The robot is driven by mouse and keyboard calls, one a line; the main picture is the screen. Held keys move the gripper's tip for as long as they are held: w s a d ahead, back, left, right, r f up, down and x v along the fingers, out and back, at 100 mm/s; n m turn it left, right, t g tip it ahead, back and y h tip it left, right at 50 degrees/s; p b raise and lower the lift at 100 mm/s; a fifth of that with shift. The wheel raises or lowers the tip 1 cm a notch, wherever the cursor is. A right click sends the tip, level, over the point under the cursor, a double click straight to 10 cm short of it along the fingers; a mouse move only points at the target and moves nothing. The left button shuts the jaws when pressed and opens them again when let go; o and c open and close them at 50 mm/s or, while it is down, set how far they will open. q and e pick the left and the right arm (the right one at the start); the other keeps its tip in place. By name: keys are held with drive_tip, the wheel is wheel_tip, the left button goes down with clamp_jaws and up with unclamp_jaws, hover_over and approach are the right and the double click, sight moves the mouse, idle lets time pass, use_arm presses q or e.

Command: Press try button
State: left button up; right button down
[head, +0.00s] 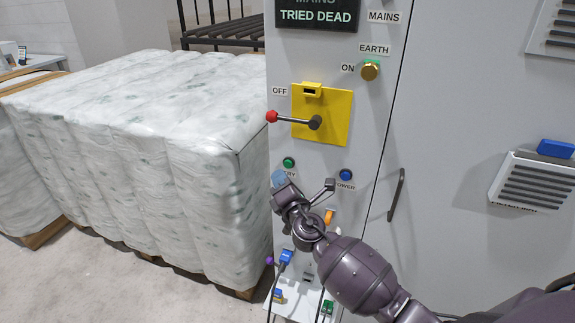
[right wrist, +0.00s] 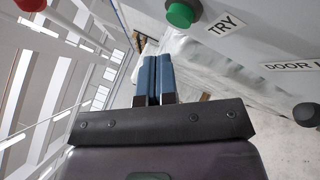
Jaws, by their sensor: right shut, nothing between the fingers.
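The try button is a round green button (head: 289,162) on the grey cabinet front, below the yellow plate. Its label is partly covered by my gripper in the head view. In the right wrist view the green button (right wrist: 180,14) is at the top, beside a label reading TRY. My right gripper (head: 278,179) is just below the button in the head view. Its blue fingers (right wrist: 153,72) are together with nothing between them. The fingertips appear apart from the button in the right wrist view. My left gripper is not in view.
A lever with a red knob (head: 272,117) sticks out from the yellow plate (head: 340,105) above. A blue button (head: 346,175) is to the right, a brass knob (head: 370,71) higher up. Wrapped pallet goods (head: 140,150) stand left of the cabinet. A door handle (head: 396,195) is at right.

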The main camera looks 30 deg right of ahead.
drive_tip(key=s+a, duration=0.2)
drive_tip(key=a, duration=0.1)
drive_tip(key=shift+s, duration=0.2)
idle(0.8)
drive_tip(key=s+f+m+g, duration=0.4)
drive_tip(key=s+f+m, duration=0.7)
drive_tip(key=s, duration=0.3)
drive_tip(key=s+d+f+m+g+y, duration=0.1)
drive_tip(key=s+f+m+g, duration=0.4)
drive_tip(key=s+f+m, duration=0.5)
drive_tip(key=s+m, duration=0.1)
drive_tip(key=s, duration=0.3)
drive_tip(key=shift+f+y, duration=0.3)
drive_tip(key=shift+f, duration=0.1)
